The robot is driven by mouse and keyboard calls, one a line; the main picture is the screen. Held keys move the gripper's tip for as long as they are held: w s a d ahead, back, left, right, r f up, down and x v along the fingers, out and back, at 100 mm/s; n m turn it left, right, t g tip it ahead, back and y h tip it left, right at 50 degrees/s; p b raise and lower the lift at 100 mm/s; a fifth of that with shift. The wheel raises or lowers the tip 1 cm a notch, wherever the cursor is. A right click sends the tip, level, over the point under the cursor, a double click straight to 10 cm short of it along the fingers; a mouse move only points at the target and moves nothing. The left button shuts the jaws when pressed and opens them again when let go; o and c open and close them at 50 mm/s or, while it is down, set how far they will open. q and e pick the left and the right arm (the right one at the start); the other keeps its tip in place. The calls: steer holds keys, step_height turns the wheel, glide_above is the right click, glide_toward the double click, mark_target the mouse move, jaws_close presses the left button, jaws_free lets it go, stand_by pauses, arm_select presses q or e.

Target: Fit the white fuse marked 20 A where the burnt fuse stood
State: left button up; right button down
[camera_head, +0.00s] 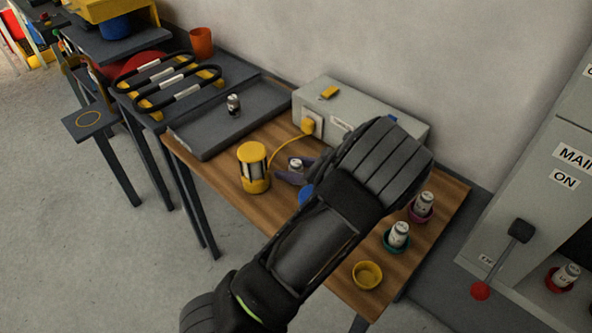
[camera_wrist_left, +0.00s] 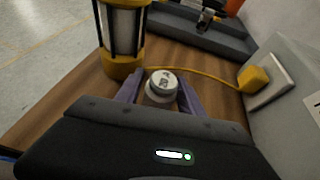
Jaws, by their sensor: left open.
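My left gripper (camera_head: 292,168) reaches over the wooden table with its purple fingers open. A white fuse (camera_head: 296,165) stands between the fingers; in the left wrist view the fuse (camera_wrist_left: 161,86) shows dark marks on its top that I cannot read surely. I see no clear grip on it. Another white fuse (camera_head: 422,203) stands in a magenta cup, and one (camera_head: 398,233) in a green cup. A yellow cup (camera_head: 367,276) is empty. A fuse with a dark end (camera_head: 234,103) stands in the grey tray. A fuse (camera_head: 567,274) sits in a red holder in the cabinet. My right gripper is out of view.
A yellow lantern (camera_head: 253,168) stands close left of the fingers, its cable running to a plug (camera_head: 309,126) on a grey box (camera_head: 345,108). A blue item (camera_head: 305,196) is partly hidden by my arm.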

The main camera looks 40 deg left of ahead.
arm_select(q)
steer(key=shift+a+f, duration=0.25)
steer(key=shift+a, duration=0.25)
steer(key=shift+c, duration=0.4)
jaws_close()
